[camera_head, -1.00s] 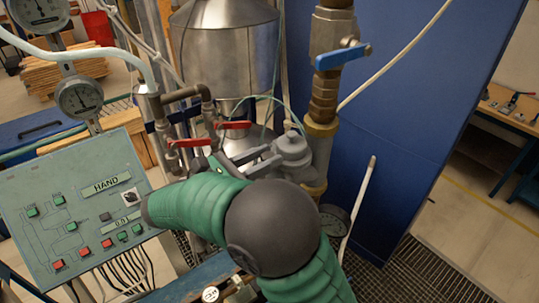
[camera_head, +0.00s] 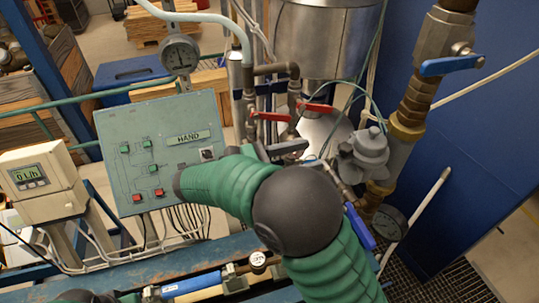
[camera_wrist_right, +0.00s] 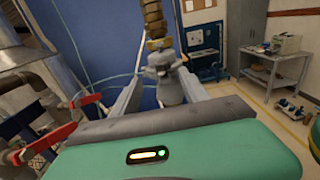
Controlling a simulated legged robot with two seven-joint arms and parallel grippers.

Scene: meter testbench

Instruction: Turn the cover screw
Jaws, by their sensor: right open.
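A grey rounded metal fitting (camera_head: 370,152) with a small knob on top sits beside the brass pipe in the head view. It also shows in the right wrist view (camera_wrist_right: 166,82), beyond and between the finger ends. I cannot make out which part of it is the cover screw. My left gripper is out of view.
A red-handled valve (camera_head: 318,108) and a blue-handled valve (camera_head: 452,65) flank the fitting. A green control panel (camera_head: 160,150) and a display box (camera_head: 42,185) stand left. A blue wall is behind.

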